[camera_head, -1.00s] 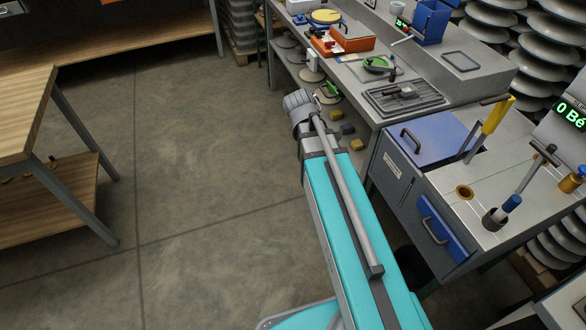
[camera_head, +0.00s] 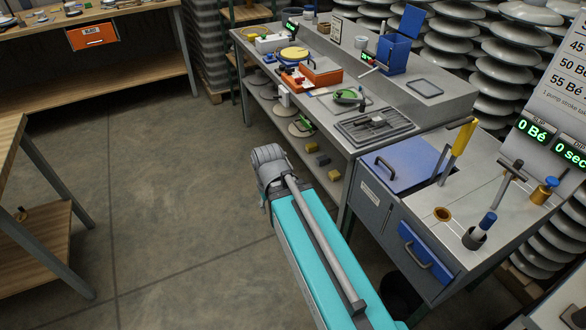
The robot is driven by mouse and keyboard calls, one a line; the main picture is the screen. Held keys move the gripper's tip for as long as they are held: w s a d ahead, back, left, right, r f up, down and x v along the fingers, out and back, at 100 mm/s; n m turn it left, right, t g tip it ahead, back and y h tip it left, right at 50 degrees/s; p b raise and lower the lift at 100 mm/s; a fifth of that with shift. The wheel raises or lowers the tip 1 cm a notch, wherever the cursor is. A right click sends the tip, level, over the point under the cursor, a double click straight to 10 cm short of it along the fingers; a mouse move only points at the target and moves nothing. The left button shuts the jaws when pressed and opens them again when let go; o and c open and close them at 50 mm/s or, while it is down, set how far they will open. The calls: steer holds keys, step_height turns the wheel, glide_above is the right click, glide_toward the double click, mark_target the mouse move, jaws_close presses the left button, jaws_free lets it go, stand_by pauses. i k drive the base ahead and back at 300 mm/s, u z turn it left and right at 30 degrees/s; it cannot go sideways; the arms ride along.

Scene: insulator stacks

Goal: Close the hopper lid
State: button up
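A small blue bin (camera_head: 394,54) stands on the back ledge of the grey bench, with a blue lid (camera_head: 411,21) raised above it. This looks like the hopper with its lid open. A separate flat blue cover (camera_head: 402,163) with a dark handle lies on the grey cabinet at the right; it appears closed. My teal arm reaches up from the bottom centre over the floor, left of the cabinet and well short of the blue bin. Its grey rounded end is visible, but no gripper fingers can be made out.
The grey bench (camera_head: 462,98) holds an orange box (camera_head: 321,72), a dark grated tray (camera_head: 376,126) and small tools. A yellow-handled lever (camera_head: 463,137) stands upright on the cabinet. Insulator stacks (camera_head: 505,72) are behind. Open floor (camera_head: 180,200) lies left of my arm.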

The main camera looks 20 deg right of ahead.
mark_target(413, 20)
steer(key=z, duration=1)
